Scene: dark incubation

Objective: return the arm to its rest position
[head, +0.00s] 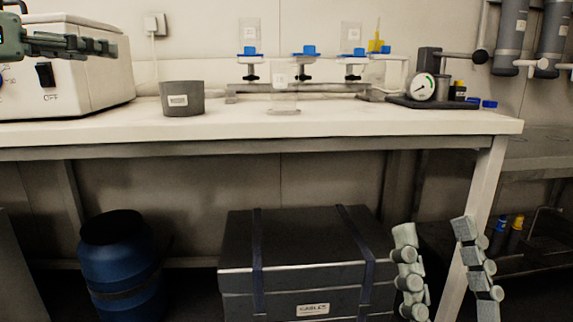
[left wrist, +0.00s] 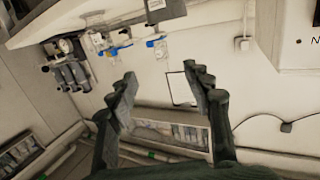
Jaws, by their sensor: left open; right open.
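My left gripper (head: 112,46) comes in at the upper left of the head view, in front of the white box-shaped machine. In the left wrist view its two fingers (left wrist: 165,82) are spread apart with nothing between them. My right gripper (head: 436,232) shows at the lower right of the head view, below the level of the bench top. Its two fingers point up, stand apart and hold nothing. The rest of both arms is mostly out of view.
The white bench (head: 330,122) carries a white machine (head: 95,85), a grey bin (head: 182,98), a rack with blue clamps (head: 305,50), a clear beaker (head: 284,102) and a dial gauge (head: 421,87). Below stand a blue drum (head: 118,265) and a black strapped case (head: 305,240).

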